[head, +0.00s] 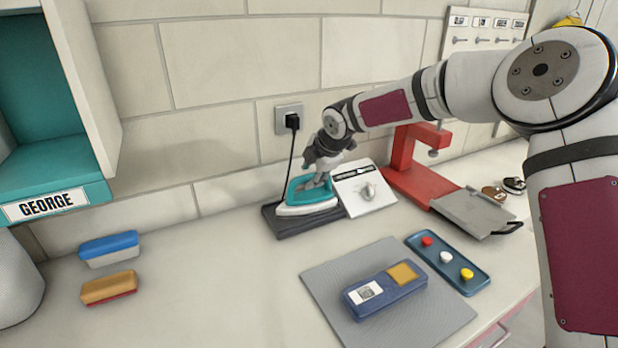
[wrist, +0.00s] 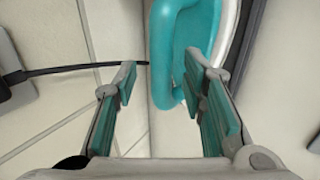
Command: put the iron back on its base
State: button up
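The teal and white iron (head: 300,207) appears to rest flat on the dark plate of its base (head: 290,232); the base's white unit with a knob (head: 378,202) adjoins on the right. My gripper (head: 319,176) is just above the iron's handle. In the wrist view, the two teal-padded fingers of my gripper (wrist: 163,85) stand wide apart with nothing clamped between them. The iron's teal handle (wrist: 160,50) shows ahead of and partly between the fingertips, nearer the right finger. The arm's end hides part of the handle in the head view.
A black cord runs from a wall plug (head: 292,121) down behind the iron. A red press (head: 410,165) stands right of the base. A grey mat (head: 325,275) with a blue box (head: 385,293), and a button tray (head: 478,282), lie in front. The left counter is mostly clear.

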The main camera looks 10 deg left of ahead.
jog(key=v, duration=0.9)
jog(key=shift+s+r, duration=0.15)
jog(key=s+d+r+m+g+h, duration=0.1)
jog(key=s+d+r+m+h, duration=0.25)
jog(key=s+d+m, duration=0.65)
jog(key=s+d+r+m+h, duration=0.3)
jog(key=s+d, duration=0.5)
jog(key=s, duration=0.6)
jog(key=s+d+f+m+y, duration=0.1)
jog(key=s+d+m, duration=0.2)
jog(key=s+m, duration=0.3)
jog(key=s+d+f+m+y, duration=0.1)
jog(key=s+d+m, duration=0.2)
jog(key=s, duration=1)
jog(key=m, duration=0.2)
jog(key=shift+s+m+g, duration=0.15)
jog(key=shift+m+g, duration=0.15)
jog(key=shift+m, duration=0.1)
